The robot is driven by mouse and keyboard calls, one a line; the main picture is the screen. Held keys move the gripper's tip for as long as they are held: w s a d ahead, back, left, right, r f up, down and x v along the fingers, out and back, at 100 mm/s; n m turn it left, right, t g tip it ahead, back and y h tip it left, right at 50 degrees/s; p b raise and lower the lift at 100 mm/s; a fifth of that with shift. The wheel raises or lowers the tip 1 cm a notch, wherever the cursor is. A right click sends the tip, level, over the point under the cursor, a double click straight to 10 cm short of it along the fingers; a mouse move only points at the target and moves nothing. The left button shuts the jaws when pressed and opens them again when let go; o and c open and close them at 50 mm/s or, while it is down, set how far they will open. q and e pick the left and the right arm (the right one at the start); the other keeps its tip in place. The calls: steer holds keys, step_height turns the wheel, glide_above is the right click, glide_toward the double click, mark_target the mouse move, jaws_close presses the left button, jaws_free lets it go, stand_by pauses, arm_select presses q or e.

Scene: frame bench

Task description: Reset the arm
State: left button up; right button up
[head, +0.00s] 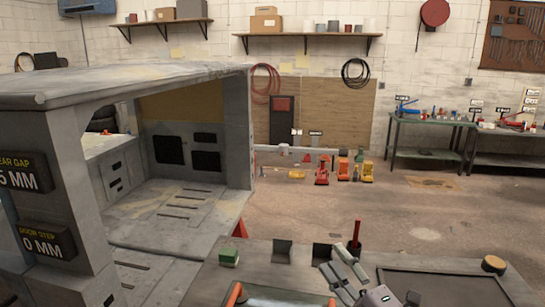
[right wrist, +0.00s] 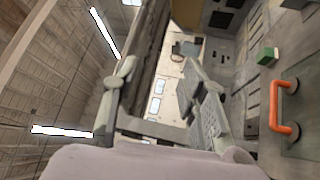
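My right gripper (head: 332,258) shows at the bottom of the head view, above the grey bench top (head: 262,262). In the right wrist view the two fingers of this gripper (right wrist: 160,85) stand wide apart with nothing between them, so it is open and empty. My left gripper is in neither view.
A green block (head: 229,255) lies on the bench, left of my right gripper. A red-handled tool (head: 355,236) stands behind it. An orange handle (right wrist: 285,108) shows in the wrist view. A large grey vehicle frame (head: 235,130) with number displays fills the left.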

steer(key=s+d+f+m+g+h, duration=0.3)
steer(key=s+f+m+h, duration=0.15)
steer(key=f+m, duration=0.35)
steer(key=s+d+f+m+g+h, duration=0.35)
steer(key=s+f+m, duration=0.2)
steer(key=f, duration=0.45)
steer(key=s+f+m+g, duration=0.3)
steer(key=s+f+g, duration=0.15)
steer(key=s, duration=0.55)
steer(key=s+f+m+g, duration=0.3)
steer(key=s+f+g, duration=0.15)
steer(key=s, duration=0.55)
step_height(320, 180, down, 38)
steer(key=s+b, duration=0.1)
steer(key=b, duration=0.9)
steer(key=s+d+f+g+b, duration=0.1)
steer(key=s+f+b, duration=0.2)
steer(key=s+f, duration=0.5)
steer(key=s+d+f+g+h+b, duration=0.1)
steer(key=s+f+b, duration=0.3)
steer(key=s+f, duration=0.4)
step_height(320, 180, down, 7)
steer(key=shift+s+d+r, duration=0.2)
steer(key=shift+s+d, duration=0.1)
steer(key=shift+d, duration=0.5)
